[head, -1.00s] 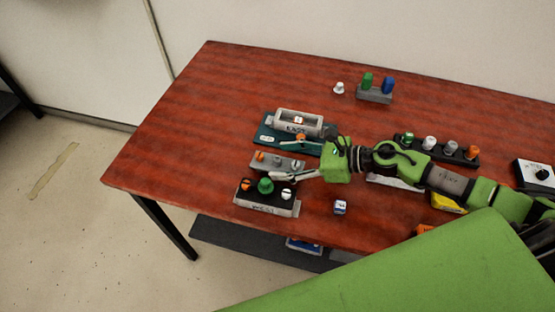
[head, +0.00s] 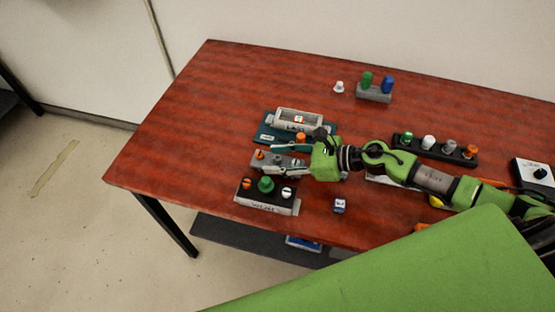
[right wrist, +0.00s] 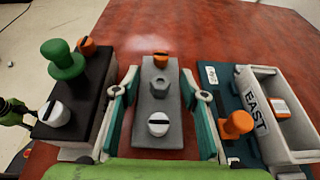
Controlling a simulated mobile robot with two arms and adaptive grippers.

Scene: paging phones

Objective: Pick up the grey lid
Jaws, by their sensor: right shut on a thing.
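The grey lid (head: 279,161) is a small flat grey bar with an orange knob, a grey knob in the middle and a white slotted knob. It lies between the black WEST box and the teal EAST base. In the right wrist view, the lid (right wrist: 158,103) sits between the two fingers of my right gripper (right wrist: 160,110). The right gripper (head: 285,159) is shut on the lid's long sides, with the lid at about table level; any gap below it cannot be told. My left gripper is not seen.
The WEST box (head: 266,204) with orange, green and white knobs stands close in front. The EAST tray (head: 297,121) on its teal base is close behind. The table's left part is clear.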

